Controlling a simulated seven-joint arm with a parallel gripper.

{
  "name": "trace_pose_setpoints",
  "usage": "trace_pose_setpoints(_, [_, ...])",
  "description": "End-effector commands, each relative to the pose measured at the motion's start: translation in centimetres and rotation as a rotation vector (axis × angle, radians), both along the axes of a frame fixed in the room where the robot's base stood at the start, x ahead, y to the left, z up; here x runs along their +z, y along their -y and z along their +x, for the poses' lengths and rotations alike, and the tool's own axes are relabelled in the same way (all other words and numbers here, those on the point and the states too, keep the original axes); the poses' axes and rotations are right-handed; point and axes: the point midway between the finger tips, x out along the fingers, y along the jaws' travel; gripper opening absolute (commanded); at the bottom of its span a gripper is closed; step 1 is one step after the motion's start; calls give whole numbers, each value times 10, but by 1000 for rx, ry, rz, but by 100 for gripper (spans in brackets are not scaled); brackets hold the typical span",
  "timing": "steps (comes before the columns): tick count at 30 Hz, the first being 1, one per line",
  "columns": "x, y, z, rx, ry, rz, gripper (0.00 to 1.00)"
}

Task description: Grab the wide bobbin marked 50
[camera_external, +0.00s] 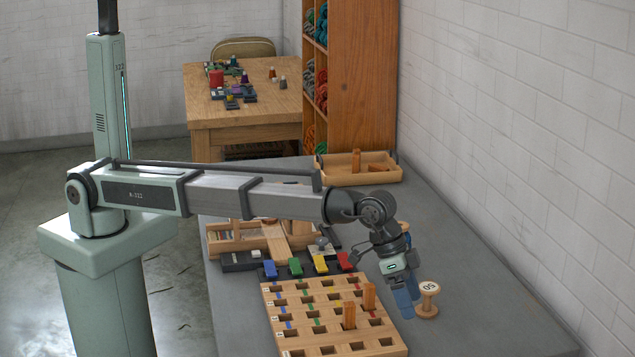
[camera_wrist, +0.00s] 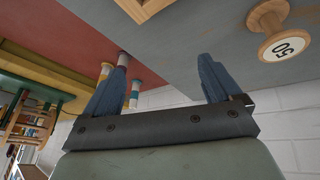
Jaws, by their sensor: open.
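The wide wooden bobbin marked 50 (camera_external: 428,290) stands upright on the grey table, right of the pegboard. My gripper (camera_external: 407,302) has blue fingers and hangs just left of the bobbin in the external view. In the wrist view my gripper (camera_wrist: 162,60) is open with nothing between its fingers. The bobbin is outside the fingers, apart from them.
A wooden board (camera_external: 312,337) with square holes and a few upright wooden pegs (camera_external: 349,316) lies left of my gripper. Coloured blocks (camera_external: 295,267) and a wooden frame stand behind it. A wooden tray (camera_external: 340,176) is at the far end. The table right of the bobbin is clear up to the wall.

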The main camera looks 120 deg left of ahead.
Motion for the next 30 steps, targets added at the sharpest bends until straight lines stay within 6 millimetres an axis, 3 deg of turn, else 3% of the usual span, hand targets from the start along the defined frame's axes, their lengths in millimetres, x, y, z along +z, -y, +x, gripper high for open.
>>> trace_pose_setpoints(1, [9,-33,-3,55,-37,14,91])
trace_pose_setpoints(3, [16,-67,-14,121,-88,32,91])
trace_pose_setpoints(6, [26,-103,-27,198,-144,49,91])
trace_pose_setpoints(9, [32,-125,-36,246,-179,60,91])
trace_pose_setpoints(14, [28,-138,-40,274,-200,66,91])
trace_pose_setpoints(24, [-25,-145,-28,272,-200,66,91])
trace_pose_setpoints(30, [-44,-148,-23,271,-199,66,91])
